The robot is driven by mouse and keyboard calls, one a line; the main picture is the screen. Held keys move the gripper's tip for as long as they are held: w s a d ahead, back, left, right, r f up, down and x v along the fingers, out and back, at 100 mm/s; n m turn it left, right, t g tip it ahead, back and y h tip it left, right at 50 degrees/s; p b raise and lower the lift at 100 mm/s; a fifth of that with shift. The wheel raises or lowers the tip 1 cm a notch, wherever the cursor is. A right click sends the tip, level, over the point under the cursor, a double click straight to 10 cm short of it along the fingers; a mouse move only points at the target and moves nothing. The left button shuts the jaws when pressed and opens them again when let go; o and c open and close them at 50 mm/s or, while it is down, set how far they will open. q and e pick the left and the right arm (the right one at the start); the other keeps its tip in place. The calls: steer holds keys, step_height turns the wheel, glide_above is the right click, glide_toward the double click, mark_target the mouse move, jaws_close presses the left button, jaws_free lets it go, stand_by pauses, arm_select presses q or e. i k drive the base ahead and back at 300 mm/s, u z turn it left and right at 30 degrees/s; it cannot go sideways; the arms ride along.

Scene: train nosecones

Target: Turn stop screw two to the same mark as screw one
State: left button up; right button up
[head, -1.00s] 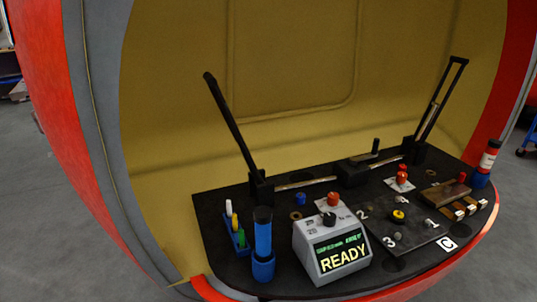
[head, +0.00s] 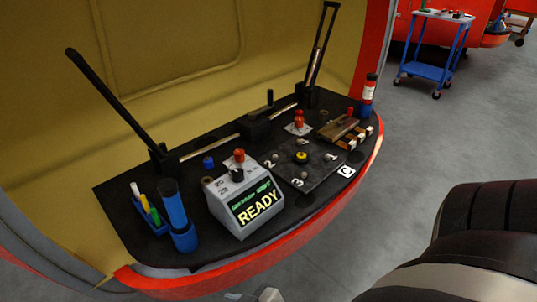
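A dark square plate (head: 318,177) lies on the black desk inside the train nose, with white marks 1, 2 and 3 on it. A small grey screw head (head: 329,157) sits by mark 1. Another small grey screw head (head: 305,175) sits by mark 3. The screw by mark 2 (head: 270,164) is too small to make out clearly. A yellow and black knob (head: 301,157) stands in the middle of the plate. The angle marks of the screws cannot be read. Neither gripper can be made out; a small light grey piece at the bottom edge is unclear.
A grey box (head: 240,205) with a READY display stands left of the plate. A blue cylinder (head: 175,210) and a pen holder (head: 150,222) stand further left. Two black levers (head: 110,100) rise behind. A wooden block (head: 338,128) lies at the right. My dark arm fills the lower right.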

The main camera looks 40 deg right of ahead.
mark_target(239, 157)
steer(key=z, duration=2.5)
steer(key=i, duration=0.5)
steer(key=u, duration=2.3)
